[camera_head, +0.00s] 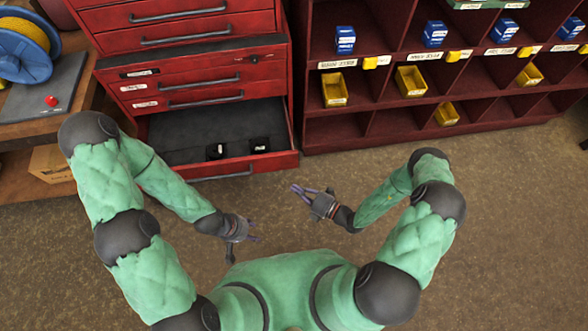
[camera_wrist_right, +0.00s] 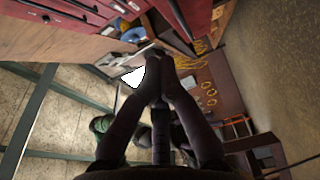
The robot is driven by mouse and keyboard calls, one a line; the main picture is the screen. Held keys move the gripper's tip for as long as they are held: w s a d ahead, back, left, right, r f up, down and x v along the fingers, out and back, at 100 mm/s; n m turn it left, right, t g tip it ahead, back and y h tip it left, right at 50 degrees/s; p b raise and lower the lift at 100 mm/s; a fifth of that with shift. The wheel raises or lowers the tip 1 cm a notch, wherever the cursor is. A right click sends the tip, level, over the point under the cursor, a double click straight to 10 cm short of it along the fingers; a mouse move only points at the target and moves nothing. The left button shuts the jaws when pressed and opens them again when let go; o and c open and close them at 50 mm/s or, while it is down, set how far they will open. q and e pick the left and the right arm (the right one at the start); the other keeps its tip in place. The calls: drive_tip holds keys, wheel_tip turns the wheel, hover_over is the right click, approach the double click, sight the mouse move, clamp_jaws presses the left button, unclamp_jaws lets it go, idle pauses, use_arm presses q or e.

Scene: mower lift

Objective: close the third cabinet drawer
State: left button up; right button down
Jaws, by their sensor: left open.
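The red cabinet (camera_head: 283,75) stands at the back, left of centre. Its low drawer (camera_head: 185,143), third below the dark ledge, is pulled out and shows a dark floor with two small black items inside. The drawer's front bar handle (camera_head: 222,175) faces my arms. My left gripper (camera_head: 256,231) is open and empty, in front of the drawer and apart from it. My right gripper (camera_head: 296,189) is just in front of the drawer's right front corner, apart from it. In the right wrist view its fingers (camera_wrist_right: 160,70) come together at the tips with nothing visible between them.
The cabinet's other visible drawers (camera_head: 185,88) are shut. A dark red shelf unit (camera_head: 385,128) with blue boxes and yellow bins stands right of the cabinet. A workbench (camera_head: 30,130) with a blue spool (camera_head: 25,55) is at the left. The floor before the shelves is clear.

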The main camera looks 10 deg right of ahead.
drive_tip(key=d+m, duration=0.1)
drive_tip(key=t+b, duration=0.1)
drive_tip(key=b, duration=0.2)
approach(268, 158)
drive_tip(key=w+a, duration=0.2)
drive_tip(key=a, duration=0.2)
drive_tip(key=shift+w+r+h, duration=0.25)
drive_tip(key=shift+w+h, duration=0.05)
drive_tip(key=shift+w, duration=0.55)
